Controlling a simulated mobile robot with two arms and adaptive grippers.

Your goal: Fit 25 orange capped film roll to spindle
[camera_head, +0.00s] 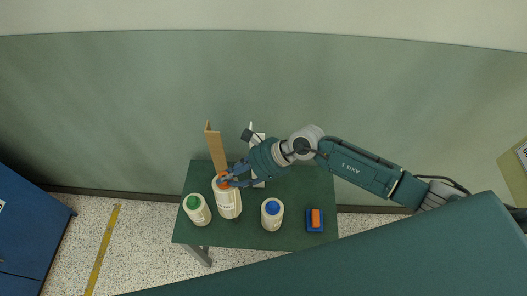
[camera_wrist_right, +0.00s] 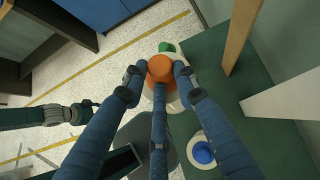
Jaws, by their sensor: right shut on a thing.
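The orange capped film roll (camera_head: 229,205) is a pale, labelled cylinder, upright at the left part of the green table. My right gripper (camera_head: 227,180) is shut on its orange cap from above. In the right wrist view, the fingers (camera_wrist_right: 157,85) close around the orange cap (camera_wrist_right: 160,68), and the pale roll shows partly below it. I cannot tell whether the roll touches the table. No spindle can be clearly made out. What looks like my left gripper (camera_wrist_right: 84,112) shows small at the left of the right wrist view; its jaws are unclear.
A green capped roll (camera_head: 199,213) stands close left of the orange one, and a blue capped roll (camera_head: 272,220) to its right. A blue and orange block (camera_head: 315,226) lies farther right on the table (camera_head: 295,188). A brown post (camera_head: 214,148) and a white post (camera_head: 257,138) rise behind.

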